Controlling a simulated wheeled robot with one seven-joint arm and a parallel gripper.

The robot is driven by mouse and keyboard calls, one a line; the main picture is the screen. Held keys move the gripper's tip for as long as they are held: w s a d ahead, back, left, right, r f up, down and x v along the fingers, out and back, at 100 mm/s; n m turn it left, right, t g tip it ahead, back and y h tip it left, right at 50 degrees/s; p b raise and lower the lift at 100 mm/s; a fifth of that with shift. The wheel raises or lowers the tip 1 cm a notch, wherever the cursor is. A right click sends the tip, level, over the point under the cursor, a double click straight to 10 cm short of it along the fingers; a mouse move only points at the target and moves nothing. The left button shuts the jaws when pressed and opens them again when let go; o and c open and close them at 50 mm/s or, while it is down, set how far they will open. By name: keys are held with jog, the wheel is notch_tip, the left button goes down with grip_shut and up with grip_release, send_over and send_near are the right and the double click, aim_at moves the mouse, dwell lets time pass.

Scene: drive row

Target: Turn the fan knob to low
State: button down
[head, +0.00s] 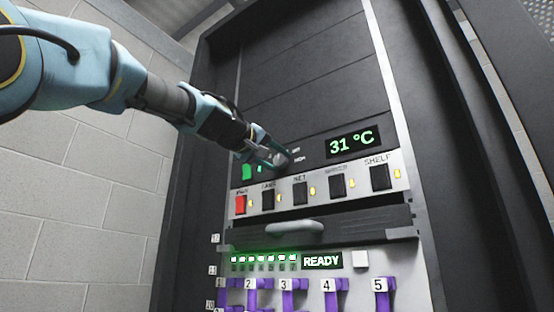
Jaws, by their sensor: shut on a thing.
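The fan knob (283,160) is a dark round knob on the black panel, left of a green 31 °C display (352,142). My gripper (274,154) reaches in from the upper left and is shut on the knob. The fingers cover much of it, so I cannot tell which mark its pointer faces. Small pale marks show to its right; one seems to read NOM, and no low mark is readable.
Below the knob runs a light strip with a red switch (240,204) and several black switches (300,193) with amber lamps. A drawer handle (295,227) sticks out under it. Lower are a READY display (322,261) and purple numbered levers (289,297). The rack's side frames stand left and right.

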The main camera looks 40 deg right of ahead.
jog(key=shift+n, duration=0.3)
jog(key=shift+c, duration=1.8)
grip_release()
jog(key=shift+a, duration=0.1)
jog(key=shift+s+a+f+b, duration=0.1)
jog(key=shift+a+b, duration=0.25)
jog(key=b+v, duration=0.4)
jog(key=v, duration=0.6)
jog(key=shift+d, duration=0.1)
